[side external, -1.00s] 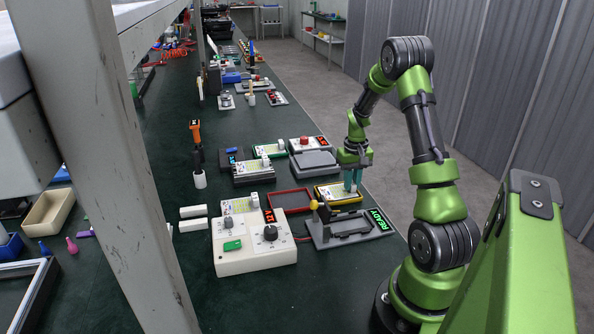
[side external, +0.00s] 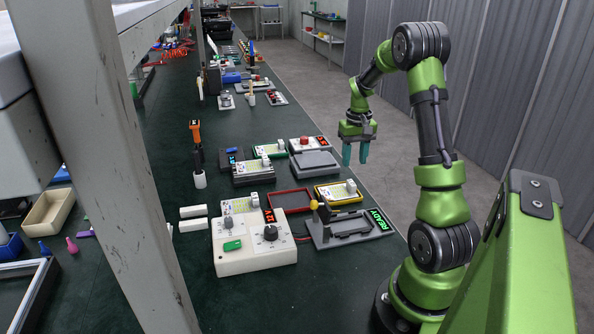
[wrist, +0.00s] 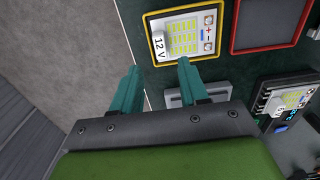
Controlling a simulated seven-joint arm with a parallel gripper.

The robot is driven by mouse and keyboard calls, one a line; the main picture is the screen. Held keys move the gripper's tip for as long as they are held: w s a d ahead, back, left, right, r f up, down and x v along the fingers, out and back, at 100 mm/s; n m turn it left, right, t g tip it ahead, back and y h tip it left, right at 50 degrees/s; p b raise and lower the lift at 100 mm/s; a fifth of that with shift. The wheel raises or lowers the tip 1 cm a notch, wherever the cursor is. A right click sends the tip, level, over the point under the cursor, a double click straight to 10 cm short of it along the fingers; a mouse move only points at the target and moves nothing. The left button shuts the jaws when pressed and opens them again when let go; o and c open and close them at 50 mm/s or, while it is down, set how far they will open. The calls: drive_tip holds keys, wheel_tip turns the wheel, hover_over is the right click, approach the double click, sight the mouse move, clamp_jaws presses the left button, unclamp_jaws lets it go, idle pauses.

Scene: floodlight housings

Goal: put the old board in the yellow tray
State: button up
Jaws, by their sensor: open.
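The yellow tray (side external: 344,203) stands on the bench behind the grey fixture. A white board (side external: 333,192) with a light-coloured block at one end lies inside its rim. In the wrist view the yellow tray (wrist: 148,36) surrounds the board (wrist: 183,40), which shows yellow LEDs, plus and minus marks and a "12 V" block. I take this to be the old board. My gripper (side external: 355,154) is open and empty, raised above and beyond the tray, apart from the board. Its two teal fingers (wrist: 158,68) show below the tray in the wrist view.
An empty red tray (side external: 272,205) is beside the yellow one. A grey fixture (side external: 325,236) with a green READY display stands in front. A grey housing (side external: 315,166), a dark housing with a board (side external: 253,178) and a cream control box (side external: 255,262) are nearby. The aisle is right.

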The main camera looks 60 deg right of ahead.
drive_tip(key=w+a+r+n+t, duration=0.1)
drive_tip(key=w+a+r+t, duration=0.1)
drive_tip(key=a+r, duration=0.55)
drive_tip(key=w+a+r+n+t, duration=0.15)
drive_tip(key=a+r, duration=0.35)
drive_tip(key=a, duration=0.6)
drive_tip(key=s+a+n+t+y, duration=0.1)
drive_tip(key=s+a+t, duration=0.1)
drive_tip(key=a, duration=0.7)
drive_tip(key=s+a+r+n+t+y, duration=0.1)
drive_tip(key=s+a, duration=0.4)
drive_tip(key=a, duration=0.4)
drive_tip(key=shift+s+r+t, duration=0.2)
drive_tip(key=shift+r+t, duration=0.1)
drive_tip(key=shift+t, duration=0.05)
